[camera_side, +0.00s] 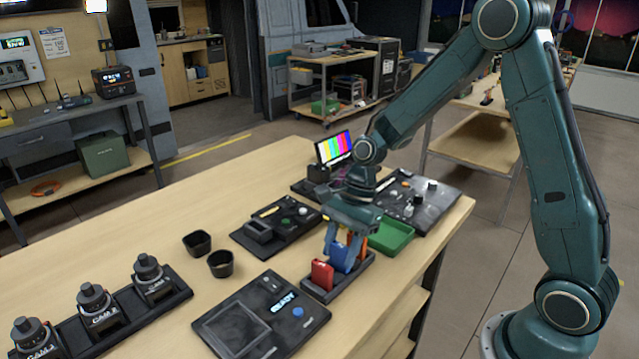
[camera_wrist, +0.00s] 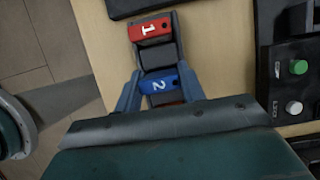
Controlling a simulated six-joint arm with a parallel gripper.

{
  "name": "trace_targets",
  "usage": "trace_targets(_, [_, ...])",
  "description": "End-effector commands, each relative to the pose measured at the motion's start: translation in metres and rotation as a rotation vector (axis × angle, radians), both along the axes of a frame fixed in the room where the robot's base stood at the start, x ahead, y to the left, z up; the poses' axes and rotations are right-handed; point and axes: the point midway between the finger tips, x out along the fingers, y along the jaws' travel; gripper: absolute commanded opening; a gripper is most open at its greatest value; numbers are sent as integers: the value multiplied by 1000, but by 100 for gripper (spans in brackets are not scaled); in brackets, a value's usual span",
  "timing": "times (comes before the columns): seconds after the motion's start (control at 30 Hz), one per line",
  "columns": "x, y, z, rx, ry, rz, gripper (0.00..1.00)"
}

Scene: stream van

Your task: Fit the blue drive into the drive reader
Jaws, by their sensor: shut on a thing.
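The blue drive (camera_side: 342,259) stands in a black rack (camera_side: 345,288), between a red drive (camera_side: 321,274) and an orange one (camera_side: 356,243). In the wrist view the blue drive (camera_wrist: 158,85) is marked 2 and the red drive (camera_wrist: 150,29) is marked 1. My gripper (camera_side: 345,247) points down over the rack, and its fingers are shut on the blue drive's two sides. The drive's lower part is hidden in the rack. A black unit (camera_side: 262,229) with a raised slotted block, a green button and a pale knob is probably the drive reader; its slot looks empty.
A flat panel (camera_side: 262,318) reading READY lies in front of the rack. A green tray (camera_side: 391,236) is close behind it. Two black cups (camera_side: 220,264) and a row of camera units (camera_side: 97,305) stand to the left. Bare wooden table lies between them.

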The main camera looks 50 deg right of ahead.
Motion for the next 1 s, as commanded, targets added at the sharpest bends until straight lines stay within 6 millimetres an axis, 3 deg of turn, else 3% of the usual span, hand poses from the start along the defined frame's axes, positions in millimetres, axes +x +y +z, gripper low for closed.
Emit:
trace_targets(0.57, [0,0,-10,-1,0,-1,16])
trace_targets(0.6, [0,0,-10,-1,-1,0,43])
trace_targets(0.7, [0,0,-10,-1,-1,0,61])
trace_targets(1.0, [0,0,-10,-1,-1,0,61])
